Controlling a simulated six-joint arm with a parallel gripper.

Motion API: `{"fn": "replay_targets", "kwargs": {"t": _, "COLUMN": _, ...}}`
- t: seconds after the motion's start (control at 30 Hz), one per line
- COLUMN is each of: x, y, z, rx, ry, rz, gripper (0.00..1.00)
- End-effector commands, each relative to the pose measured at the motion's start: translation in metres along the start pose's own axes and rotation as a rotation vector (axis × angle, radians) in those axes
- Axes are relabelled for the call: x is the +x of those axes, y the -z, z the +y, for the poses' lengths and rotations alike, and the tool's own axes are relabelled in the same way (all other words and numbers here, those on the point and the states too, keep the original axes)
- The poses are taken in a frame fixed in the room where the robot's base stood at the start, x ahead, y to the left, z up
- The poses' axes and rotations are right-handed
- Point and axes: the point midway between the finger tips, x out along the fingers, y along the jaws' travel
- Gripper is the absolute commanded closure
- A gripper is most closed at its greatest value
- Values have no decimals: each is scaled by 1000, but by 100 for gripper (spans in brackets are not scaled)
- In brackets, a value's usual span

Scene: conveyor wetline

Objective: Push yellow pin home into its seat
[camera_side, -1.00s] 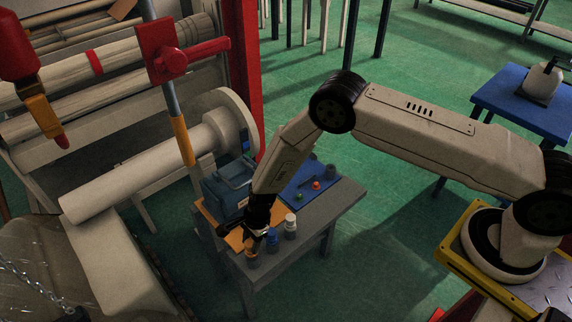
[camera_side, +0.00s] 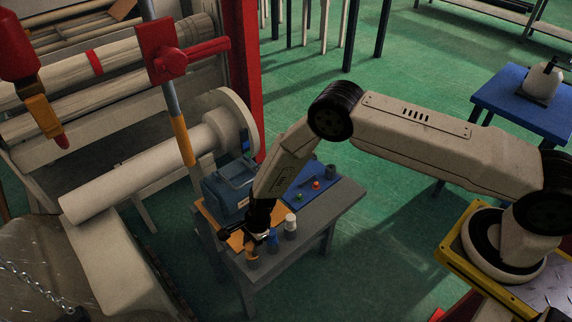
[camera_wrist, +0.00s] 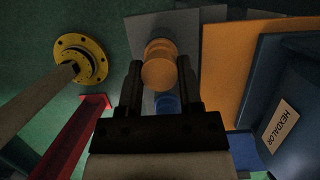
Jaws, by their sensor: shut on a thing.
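The yellow pin (camera_side: 251,247) stands at the front corner of the small grey table, over a grey seat (camera_side: 252,263). How deep it sits cannot be made out. My gripper (camera_side: 256,236) is shut on the pin from above. In the wrist view the yellow pin (camera_wrist: 159,66) shows its round top between the two dark fingertips of my gripper (camera_wrist: 159,80). The seat is hidden below the pin there.
A blue pin (camera_side: 272,238) and a white pin (camera_side: 290,221) stand close by on the grey table (camera_side: 318,222). An orange board (camera_side: 237,240) and a blue toolbox (camera_side: 228,190) lie behind. A blue mat (camera_side: 322,190) holds small coloured parts.

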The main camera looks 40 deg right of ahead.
Motion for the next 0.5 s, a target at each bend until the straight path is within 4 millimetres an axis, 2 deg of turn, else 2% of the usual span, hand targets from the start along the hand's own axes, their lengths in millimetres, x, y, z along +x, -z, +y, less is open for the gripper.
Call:
{"fn": "replay_targets", "kwargs": {"t": 0.13, "x": 2, "y": 1, "z": 0, "rx": 0, "ry": 1, "rz": 0, "gripper": 100}}
{"fn": "replay_targets", "kwargs": {"t": 0.17, "x": 2, "y": 1, "z": 0, "rx": 0, "ry": 1, "rz": 0, "gripper": 45}}
{"fn": "replay_targets", "kwargs": {"t": 0.2, "x": 2, "y": 1, "z": 0, "rx": 0, "ry": 1, "rz": 0, "gripper": 32}}
{"fn": "replay_targets", "kwargs": {"t": 0.27, "x": 2, "y": 1, "z": 0, "rx": 0, "ry": 0, "rz": 0, "gripper": 13}}
{"fn": "replay_targets", "kwargs": {"t": 0.5, "x": 2, "y": 1, "z": 0, "rx": 0, "ry": 0, "rz": 0, "gripper": 13}}
